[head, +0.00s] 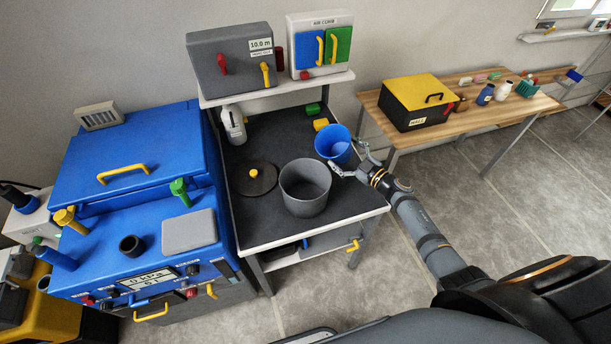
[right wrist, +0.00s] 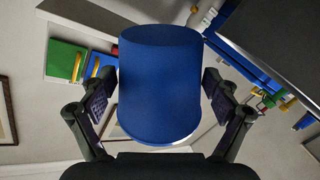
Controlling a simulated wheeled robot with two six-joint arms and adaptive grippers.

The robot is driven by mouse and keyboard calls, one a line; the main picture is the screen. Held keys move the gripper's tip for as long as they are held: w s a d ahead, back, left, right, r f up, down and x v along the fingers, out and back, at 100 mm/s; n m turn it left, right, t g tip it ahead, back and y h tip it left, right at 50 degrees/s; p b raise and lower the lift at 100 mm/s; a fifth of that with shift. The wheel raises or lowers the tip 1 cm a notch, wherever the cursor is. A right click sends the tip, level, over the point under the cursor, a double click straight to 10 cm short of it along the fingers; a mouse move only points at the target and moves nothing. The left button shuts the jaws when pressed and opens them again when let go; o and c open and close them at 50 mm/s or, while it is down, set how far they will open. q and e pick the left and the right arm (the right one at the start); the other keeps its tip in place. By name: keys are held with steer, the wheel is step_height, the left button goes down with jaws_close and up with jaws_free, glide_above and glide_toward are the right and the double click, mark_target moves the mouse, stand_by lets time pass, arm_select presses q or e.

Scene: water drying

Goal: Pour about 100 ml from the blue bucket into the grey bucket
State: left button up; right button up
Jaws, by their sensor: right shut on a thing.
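The blue bucket (head: 333,146) is at the right side of the dark-topped bench, with its mouth toward the head camera. My right gripper (head: 350,158) is shut on its side, one finger on each flank. In the right wrist view the blue bucket (right wrist: 160,85) fills the space between the fingers. Any water in it cannot be made out, and I cannot tell how far it is above the bench. The grey bucket (head: 305,188) stands upright on the bench, left of and nearer than the blue one. My left gripper is out of view.
A dark round lid (head: 255,180) with a yellow knob lies left of the grey bucket. A white bottle (head: 234,125) and green and yellow blocks stand behind. A blue machine (head: 130,165) adjoins the bench at left. A wooden table (head: 468,93) is to the right.

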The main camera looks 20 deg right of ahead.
steer(key=shift+s+a+f+n+b, duration=0.15)
steer(key=shift+a+n+b, duration=0.15)
steer(key=shift+a+n, duration=0.3)
steer(key=shift+n, duration=0.3)
steer(key=shift+a+r+n, duration=0.1)
steer(key=shift+r+n, duration=0.3)
steer(key=shift+r, duration=0.2)
steer(key=shift+s+r+n+h, duration=0.1)
steer(key=shift+n+h, duration=0.2)
steer(key=shift+a+n+b, duration=0.1)
steer(key=shift+n+b, duration=0.55)
steer(key=shift+n, duration=0.05)
steer(key=shift+a+f+n+b, duration=0.15)
steer(key=shift+f+n+b, duration=0.1)
steer(key=shift+n+b, duration=0.45)
steer(key=shift+s+a+r+n+h, duration=0.15)
steer(key=shift+r+n+h, duration=0.2)
steer(key=shift+n, duration=0.25)
stand_by(0.5)
